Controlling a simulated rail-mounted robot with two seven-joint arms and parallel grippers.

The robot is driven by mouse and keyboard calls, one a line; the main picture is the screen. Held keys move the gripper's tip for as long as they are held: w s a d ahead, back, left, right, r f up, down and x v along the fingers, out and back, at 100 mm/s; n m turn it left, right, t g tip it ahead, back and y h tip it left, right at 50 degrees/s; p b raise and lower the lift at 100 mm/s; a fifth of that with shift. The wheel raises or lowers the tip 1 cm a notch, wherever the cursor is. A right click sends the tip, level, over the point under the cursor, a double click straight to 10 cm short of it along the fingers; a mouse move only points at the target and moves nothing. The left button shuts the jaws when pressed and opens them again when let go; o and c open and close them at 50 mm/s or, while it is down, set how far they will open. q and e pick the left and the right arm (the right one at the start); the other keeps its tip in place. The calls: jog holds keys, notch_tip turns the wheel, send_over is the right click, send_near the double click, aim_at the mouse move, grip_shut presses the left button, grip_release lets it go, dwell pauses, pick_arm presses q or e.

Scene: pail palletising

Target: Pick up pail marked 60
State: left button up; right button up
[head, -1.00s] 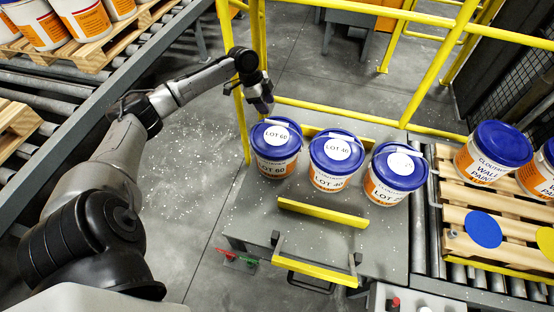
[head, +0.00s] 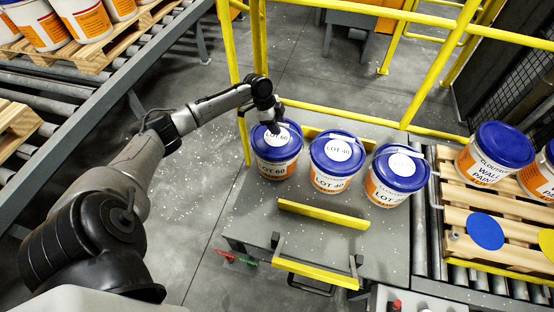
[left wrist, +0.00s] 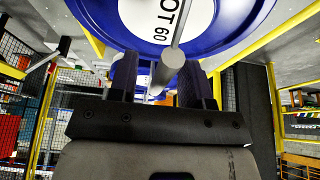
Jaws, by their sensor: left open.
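The pail marked 60 (head: 275,165) stands upright on the grey table, leftmost of three, with a blue lid and a white "LOT 60" label. My left gripper (head: 272,127) is over the far part of its lid and hides some of it. In the left wrist view the blue lid with its "60" label (left wrist: 165,18) is close ahead. The open fingers of my left gripper (left wrist: 160,84) stand on either side of the pail's grey handle grip (left wrist: 171,68). I cannot tell whether they touch it. My right gripper is not in view.
A LOT 40 pail (head: 328,182) stands close to the right, then another pail (head: 385,200). A yellow bar (head: 322,213) lies in front of them. Yellow railing (head: 330,115) runs behind. A pallet (head: 460,213) with pails is at right.

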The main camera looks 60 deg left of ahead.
pick_arm(q)
jog(key=shift+c, duration=0.4)
grip_shut()
dwell(0.9)
jog(key=shift+r, duration=0.2)
